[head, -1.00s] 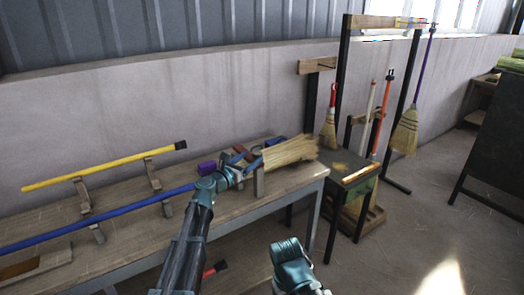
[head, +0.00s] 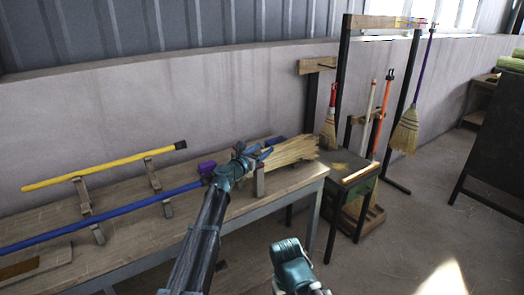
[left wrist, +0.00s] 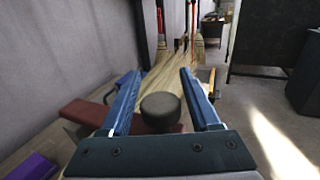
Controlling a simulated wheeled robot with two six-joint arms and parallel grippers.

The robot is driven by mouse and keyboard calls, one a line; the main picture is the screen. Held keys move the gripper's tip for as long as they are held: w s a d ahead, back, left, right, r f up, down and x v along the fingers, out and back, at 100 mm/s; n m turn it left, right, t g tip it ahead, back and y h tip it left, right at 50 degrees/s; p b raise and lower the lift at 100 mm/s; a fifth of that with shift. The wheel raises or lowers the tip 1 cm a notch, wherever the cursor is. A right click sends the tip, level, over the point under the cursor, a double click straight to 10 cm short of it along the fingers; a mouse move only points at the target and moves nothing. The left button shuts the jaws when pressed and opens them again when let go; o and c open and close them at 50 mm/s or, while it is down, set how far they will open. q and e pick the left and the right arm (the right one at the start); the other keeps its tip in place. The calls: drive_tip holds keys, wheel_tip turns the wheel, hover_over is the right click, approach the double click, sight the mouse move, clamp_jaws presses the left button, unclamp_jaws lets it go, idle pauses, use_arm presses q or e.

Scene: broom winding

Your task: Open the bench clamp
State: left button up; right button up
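My left gripper (head: 258,152) is over the right end of the bench, at the clamp. In the left wrist view its two blue fingers (left wrist: 160,98) are spread, with a dark round knob (left wrist: 160,111) between them and no clear grip on it. A dark red clamp part (left wrist: 88,113) lies left of the fingers. In the head view my gripper hides most of the clamp. The straw broom head (head: 292,152) lies just beyond, and its blue handle (head: 120,213) runs left along the bench. A teal part of my right arm shows at the bottom; its fingertips do not show.
A purple block (head: 206,167) sits on the bench (head: 150,247) beside my left wrist. A yellow pole (head: 105,166) rests on wooden supports at the wall. A small table (head: 350,172) and a rack with hanging brooms (head: 405,130) stand right. Floor at right is open.

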use_arm(q)
clamp_jaws()
idle(1.2)
